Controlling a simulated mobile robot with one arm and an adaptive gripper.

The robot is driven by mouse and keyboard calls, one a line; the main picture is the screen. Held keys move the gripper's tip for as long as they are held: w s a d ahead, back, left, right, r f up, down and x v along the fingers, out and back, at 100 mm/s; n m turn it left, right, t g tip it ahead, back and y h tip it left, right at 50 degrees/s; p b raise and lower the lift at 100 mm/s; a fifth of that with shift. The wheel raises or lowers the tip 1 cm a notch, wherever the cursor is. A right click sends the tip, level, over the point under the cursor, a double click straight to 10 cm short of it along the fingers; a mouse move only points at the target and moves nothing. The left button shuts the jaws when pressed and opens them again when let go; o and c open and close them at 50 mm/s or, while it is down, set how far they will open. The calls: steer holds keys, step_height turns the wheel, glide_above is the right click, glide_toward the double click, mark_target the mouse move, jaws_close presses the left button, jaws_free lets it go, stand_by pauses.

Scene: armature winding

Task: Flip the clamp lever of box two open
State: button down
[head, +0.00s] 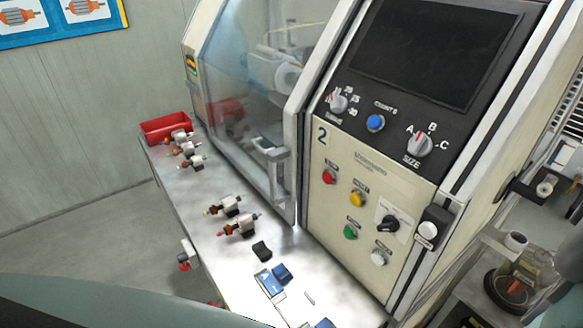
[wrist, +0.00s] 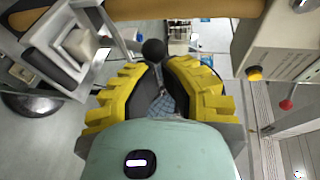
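The machine box marked 2 (head: 318,200) stands in the middle of the head view, with a clear door (head: 250,75) and a grey door handle (head: 279,170). I cannot make out the clamp lever in the head view. In the wrist view, a round black knob (wrist: 154,50) shows at the fingertips, towards the left finger; what it is fixed to is hidden. My gripper (wrist: 164,72) has yellow, ridged fingers with dark inner pads. They stand apart with a gap between them, and I see no object held. My gripper is not visible in the head view.
A steel shelf (head: 225,262) carries several armatures, blue and black parts, and a red bin (head: 166,127). The control panel (head: 365,195) has knobs and buttons. In the wrist view, a white-grey frame (wrist: 122,42) is close at the left and a panel with buttons (wrist: 275,45) at the right.

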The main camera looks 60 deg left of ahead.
steer(key=shift+w+a+r+g+p, duration=0.15)
steer(key=shift+w+r+g+p, duration=0.25)
steer(key=shift+p, duration=0.5)
stand_by(1.8)
steer(key=shift+w+g+p, duration=0.15)
steer(key=shift+g+p, duration=0.2)
steer(key=shift+g, duration=0.05)
stand_by(0.8)
steer(key=shift+w+r+n+g+p, duration=0.4)
steer(key=shift+w+r+g+p, duration=0.15)
steer(key=shift+w+g, duration=0.3)
stand_by(3.2)
